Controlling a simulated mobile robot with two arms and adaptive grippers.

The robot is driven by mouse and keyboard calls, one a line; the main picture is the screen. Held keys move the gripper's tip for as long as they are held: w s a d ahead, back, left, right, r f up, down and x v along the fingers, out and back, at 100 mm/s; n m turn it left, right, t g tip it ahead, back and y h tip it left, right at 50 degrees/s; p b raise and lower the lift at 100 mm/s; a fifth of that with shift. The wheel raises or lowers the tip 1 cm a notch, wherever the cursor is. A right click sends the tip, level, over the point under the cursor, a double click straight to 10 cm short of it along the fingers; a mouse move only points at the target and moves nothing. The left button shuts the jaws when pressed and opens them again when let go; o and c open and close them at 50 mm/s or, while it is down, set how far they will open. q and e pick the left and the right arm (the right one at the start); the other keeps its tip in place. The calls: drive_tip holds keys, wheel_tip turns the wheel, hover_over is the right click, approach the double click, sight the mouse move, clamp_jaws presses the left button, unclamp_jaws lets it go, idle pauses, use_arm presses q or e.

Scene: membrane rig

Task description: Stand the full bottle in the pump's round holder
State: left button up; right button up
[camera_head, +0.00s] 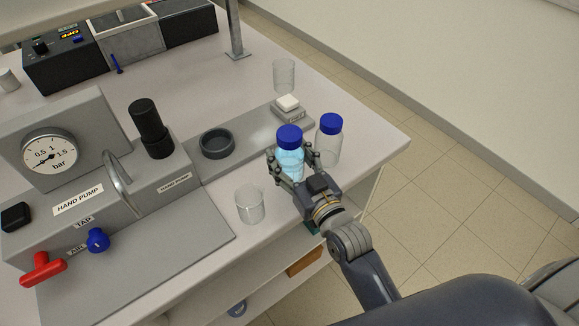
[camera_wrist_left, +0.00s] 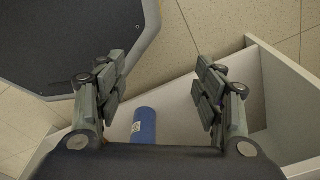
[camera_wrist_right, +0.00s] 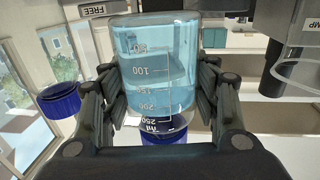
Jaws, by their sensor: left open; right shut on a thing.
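The full bottle (camera_head: 290,158), clear with light blue liquid and a blue cap, is upright in my right gripper (camera_head: 294,165) near the bench's right part. In the right wrist view the bottle (camera_wrist_right: 158,75) sits between the fingers, its cap toward the bottom of the picture. The pump's round holder (camera_head: 217,154), a dark ring, is empty and lies left of the bottle on the grey plate. My left gripper (camera_wrist_left: 165,100) is open and empty in the left wrist view; it does not show in the head view.
An empty bottle (camera_head: 328,142) with a blue cap stands just right of the held one. A glass beaker (camera_head: 250,206) stands in front of the holder, another glass (camera_head: 284,75) behind. The hand pump (camera_head: 150,128) is left of the holder. A blue cylinder (camera_wrist_left: 144,126) lies below my left gripper.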

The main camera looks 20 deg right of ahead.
sight(289, 164)
drive_tip(key=shift+w+d, duration=0.1)
drive_tip(key=shift+w, duration=0.65)
drive_tip(key=shift+d+f+b, duration=0.1)
drive_tip(key=shift+f+b, duration=0.05)
drive_tip(key=shift+b, duration=0.15)
wheel_tip(289, 164, down, 3)
drive_tip(key=b, duration=0.3)
drive_tip(key=shift+s, duration=0.1)
drive_tip(key=shift+f+b, duration=0.15)
drive_tip(key=shift+b, duration=0.3)
drive_tip(key=shift+f, duration=0.1)
drive_tip(key=o, duration=1.5)
drive_tip(key=shift+c, duration=0.2)
use_arm(q)
drive_tip(key=f, duration=0.2)
drive_tip(key=s+f, duration=0.1)
drive_tip(key=f, duration=0.2)
drive_tip(key=shift+d, duration=0.1)
use_arm(e)
drive_tip(key=shift+o, duration=0.5)
